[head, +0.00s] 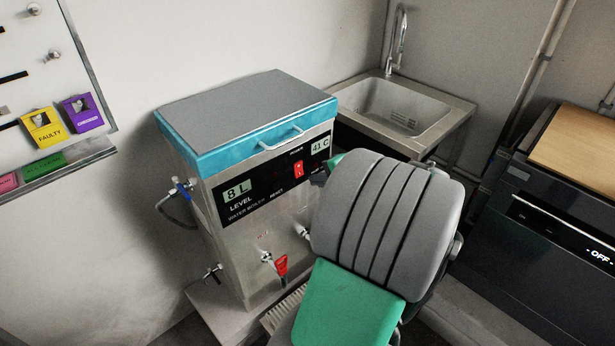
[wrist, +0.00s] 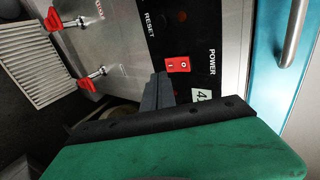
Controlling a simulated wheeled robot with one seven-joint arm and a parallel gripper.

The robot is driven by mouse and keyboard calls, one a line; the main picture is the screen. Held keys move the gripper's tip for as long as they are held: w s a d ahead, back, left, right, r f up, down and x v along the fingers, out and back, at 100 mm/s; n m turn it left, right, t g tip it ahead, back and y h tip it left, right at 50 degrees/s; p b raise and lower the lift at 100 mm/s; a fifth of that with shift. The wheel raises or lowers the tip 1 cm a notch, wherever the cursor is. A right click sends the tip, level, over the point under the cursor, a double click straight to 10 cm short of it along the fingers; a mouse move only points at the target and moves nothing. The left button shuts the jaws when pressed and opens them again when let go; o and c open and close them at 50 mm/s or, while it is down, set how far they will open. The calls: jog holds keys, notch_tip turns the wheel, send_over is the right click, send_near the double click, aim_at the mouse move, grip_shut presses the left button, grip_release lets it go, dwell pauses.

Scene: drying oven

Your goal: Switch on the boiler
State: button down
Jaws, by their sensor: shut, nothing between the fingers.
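The boiler (head: 240,190) is a steel box with a blue-rimmed grey lid. Its black panel shows 8 L and 41 C. The red power switch (head: 298,169) sits on this panel. In the wrist view the switch (wrist: 178,64) shows I and O marks beside the word POWER; I cannot tell which side is pressed in. My gripper (wrist: 160,80) is shut and empty, its tips just beside the switch; I cannot tell whether they touch the panel. In the head view my arm hides most of the gripper.
Red-handled taps (head: 281,264) stick out from the boiler's front above a drip grate (wrist: 28,62). A handle (head: 283,138) runs along the lid's edge. A sink (head: 400,105) stands behind, and a dark appliance reading OFF (head: 560,235) at right. A tag board (head: 50,80) hangs at left.

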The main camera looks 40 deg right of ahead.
aim_at(300, 169)
jog(key=shift+w+f, duration=0.15)
jog(key=shift+w, duration=0.9)
jog(key=shift+w+f, duration=0.15)
jog(key=shift+w, duration=0.9)
jog(key=shift+w+d, duration=0.1)
jog(key=shift+r+p, duration=0.8)
jog(key=shift+p, duration=0.15)
